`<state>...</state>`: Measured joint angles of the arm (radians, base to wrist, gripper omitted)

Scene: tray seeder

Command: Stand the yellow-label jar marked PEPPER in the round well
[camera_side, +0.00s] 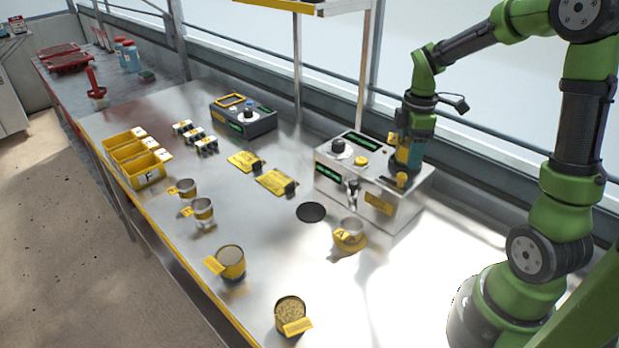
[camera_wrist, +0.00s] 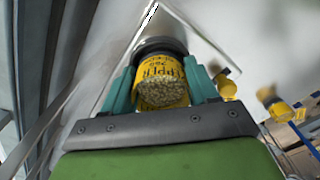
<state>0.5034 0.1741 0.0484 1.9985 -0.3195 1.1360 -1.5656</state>
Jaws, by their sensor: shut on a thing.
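My gripper (camera_side: 406,165) points down over the right end of the grey metal seeder box (camera_side: 335,187). In the wrist view its teal fingers (camera_wrist: 160,90) are shut on a yellow-label jar (camera_wrist: 160,72), topped with pale grains. The label letters are partly readable and look like PEPPER. A dark round ring (camera_wrist: 158,46), which looks like the well, lies at the jar's far end. In the side view the jar's yellow lower part (camera_side: 402,180) shows below the fingers at the box top. I cannot tell whether the jar is fully seated or just above.
A grain-filled jar (camera_side: 291,311), another jar (camera_side: 231,264), small cups (camera_side: 203,211) and a cup marked A (camera_side: 350,237) stand on the metal table. A black disc (camera_side: 311,212) lies before the box. Yellow bins (camera_side: 137,160) and a dark control box (camera_side: 243,117) are farther left.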

